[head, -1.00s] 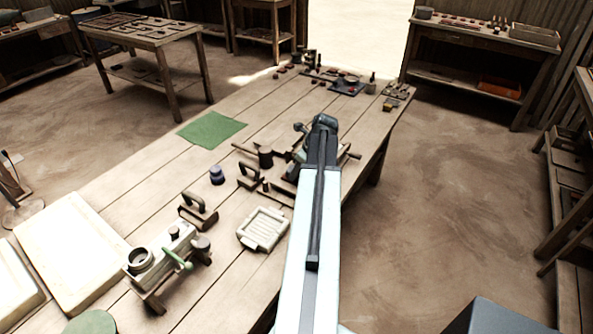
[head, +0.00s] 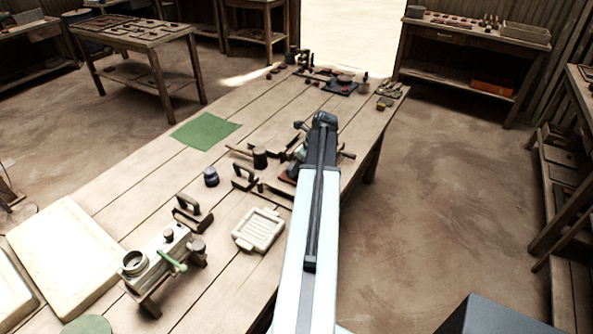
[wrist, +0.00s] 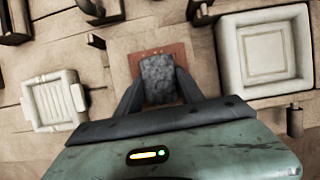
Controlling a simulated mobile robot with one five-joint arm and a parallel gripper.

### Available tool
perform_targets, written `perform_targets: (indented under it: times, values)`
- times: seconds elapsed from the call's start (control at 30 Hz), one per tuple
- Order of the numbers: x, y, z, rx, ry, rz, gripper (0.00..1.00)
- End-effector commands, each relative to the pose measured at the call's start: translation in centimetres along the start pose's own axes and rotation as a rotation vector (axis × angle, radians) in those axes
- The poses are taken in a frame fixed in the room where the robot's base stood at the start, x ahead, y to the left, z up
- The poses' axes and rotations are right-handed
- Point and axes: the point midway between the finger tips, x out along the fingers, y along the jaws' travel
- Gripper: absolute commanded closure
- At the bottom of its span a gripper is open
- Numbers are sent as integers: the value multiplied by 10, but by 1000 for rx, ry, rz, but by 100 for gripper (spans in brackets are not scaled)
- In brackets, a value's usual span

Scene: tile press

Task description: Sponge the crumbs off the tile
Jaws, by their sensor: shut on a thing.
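In the wrist view my gripper (wrist: 160,90) is shut on a grey, speckled sponge (wrist: 157,72). The reddish-brown tile (wrist: 180,51) shows beyond and around the sponge, partly covered by it. I cannot tell whether the sponge touches the tile or hangs above it. In the head view my arm hides the gripper's fingers and the sponge.
A white ribbed dish (wrist: 54,100) lies left of the tile, and a white square tray (wrist: 262,56) lies right. The long wooden table also carries a green cloth (head: 206,131), a dark blue pot (head: 211,177) and flat irons (head: 190,214). Open floor lies to the right.

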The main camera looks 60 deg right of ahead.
Motion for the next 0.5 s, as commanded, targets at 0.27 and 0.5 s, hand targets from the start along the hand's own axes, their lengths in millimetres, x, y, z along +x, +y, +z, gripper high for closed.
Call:
perform_targets:
  times: [0.27,0.5]
  values:
    - [2,-2,3,-1,0,1,88]
    - [6,-1,12,-2,-1,2,88]
